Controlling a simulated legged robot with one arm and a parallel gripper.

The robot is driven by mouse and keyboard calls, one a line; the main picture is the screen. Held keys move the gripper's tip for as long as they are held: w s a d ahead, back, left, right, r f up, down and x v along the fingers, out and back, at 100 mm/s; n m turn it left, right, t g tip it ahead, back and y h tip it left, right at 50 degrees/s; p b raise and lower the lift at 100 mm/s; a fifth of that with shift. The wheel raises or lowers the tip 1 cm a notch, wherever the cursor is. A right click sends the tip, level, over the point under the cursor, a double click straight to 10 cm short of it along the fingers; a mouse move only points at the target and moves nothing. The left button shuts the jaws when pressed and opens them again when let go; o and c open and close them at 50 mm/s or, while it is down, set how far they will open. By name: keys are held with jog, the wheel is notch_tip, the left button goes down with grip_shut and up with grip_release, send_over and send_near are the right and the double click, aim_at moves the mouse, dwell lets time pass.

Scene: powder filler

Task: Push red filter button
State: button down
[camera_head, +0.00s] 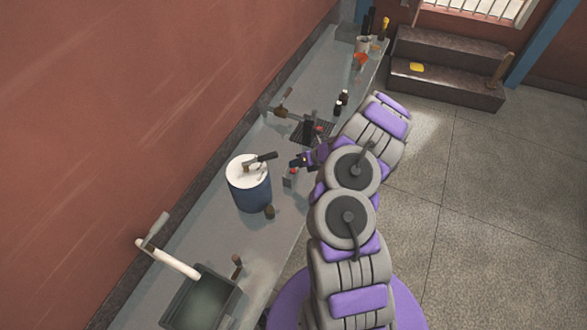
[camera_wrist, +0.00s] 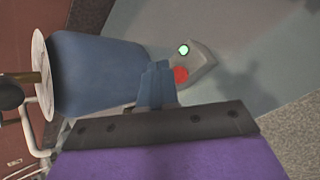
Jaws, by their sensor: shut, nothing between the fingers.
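The red button (camera_wrist: 181,74) sits on a small grey control box (camera_wrist: 203,66), beside a lit green button (camera_wrist: 183,49), in the wrist view. In the head view the control box (camera_head: 290,179) stands on the counter, just right of the blue drum. My gripper (camera_wrist: 158,68) is shut and empty. Its blue fingertips lie just left of the red button in the wrist view and overlap its edge slightly. I cannot tell whether they touch it. In the head view my gripper (camera_head: 303,161) is close above the box.
A blue drum (camera_head: 250,190) with a white top stands left of the box. A dark sink (camera_head: 200,301) with a pipe lies at the near end of the counter. A dark grate (camera_head: 311,131) and small bottles are farther back. Open floor lies to the right.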

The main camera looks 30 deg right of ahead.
aim_at(296, 171)
notch_tip(296, 171, up, 5)
jog(key=p, duration=0.4)
dwell(0.5)
